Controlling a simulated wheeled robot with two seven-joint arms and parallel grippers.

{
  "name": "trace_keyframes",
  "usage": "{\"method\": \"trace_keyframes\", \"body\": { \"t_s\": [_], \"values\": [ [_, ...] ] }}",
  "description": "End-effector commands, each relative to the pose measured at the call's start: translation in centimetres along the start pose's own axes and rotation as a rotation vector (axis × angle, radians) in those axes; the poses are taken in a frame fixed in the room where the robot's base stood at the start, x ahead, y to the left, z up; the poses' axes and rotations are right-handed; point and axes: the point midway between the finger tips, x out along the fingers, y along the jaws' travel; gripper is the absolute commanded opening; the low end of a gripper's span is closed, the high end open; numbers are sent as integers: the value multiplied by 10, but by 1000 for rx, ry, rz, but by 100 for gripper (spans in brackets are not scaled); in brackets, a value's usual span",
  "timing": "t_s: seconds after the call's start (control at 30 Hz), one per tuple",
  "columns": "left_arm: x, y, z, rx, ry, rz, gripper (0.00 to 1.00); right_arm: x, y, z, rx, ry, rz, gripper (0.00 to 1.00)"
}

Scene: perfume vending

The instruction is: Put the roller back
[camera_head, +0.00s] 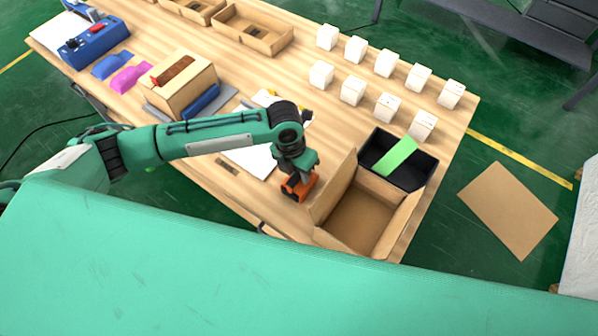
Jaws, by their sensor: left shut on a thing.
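My left gripper (297,174) points down over the table (225,185), left of the open cardboard box. It is shut on an orange and dark thing, which I take to be the roller (297,188). The gripper hides part of the roller. The roller is close to the tabletop; I cannot tell whether it touches it. My right gripper is not in view.
The open cardboard box (318,211) stands right of the roller. A black bin (425,178) holds a green strip (396,155). Several white boxes (352,90) stand behind. A closed carton (205,76) and white sheets (252,160) lie left.

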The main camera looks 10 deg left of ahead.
Motion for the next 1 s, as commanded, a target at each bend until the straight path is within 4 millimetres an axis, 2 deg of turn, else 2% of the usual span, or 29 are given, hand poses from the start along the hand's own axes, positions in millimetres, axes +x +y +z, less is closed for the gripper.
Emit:
{"method": "trace_keyframes", "body": {
  "t_s": [0.03,0.13,0.17,0.23,0.27,0.53,0.67,0.7,1.0],
  "values": [
    [10,2,-5,-2,15,3,0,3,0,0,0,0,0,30],
    [11,2,-6,-2,18,3,0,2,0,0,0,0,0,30],
    [12,2,-7,-2,20,4,28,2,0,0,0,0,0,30],
    [12,2,-7,-3,21,4,41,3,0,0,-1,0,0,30],
    [13,2,-8,-3,21,4,43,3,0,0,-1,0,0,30],
    [12,4,-8,-6,23,8,43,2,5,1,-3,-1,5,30],
    [-2,2,-7,-6,21,8,43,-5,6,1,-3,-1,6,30],
    [-5,3,-6,-5,18,9,43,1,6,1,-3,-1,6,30],
    [-74,1,-2,-2,8,5,43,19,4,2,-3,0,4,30]
  ]
}}
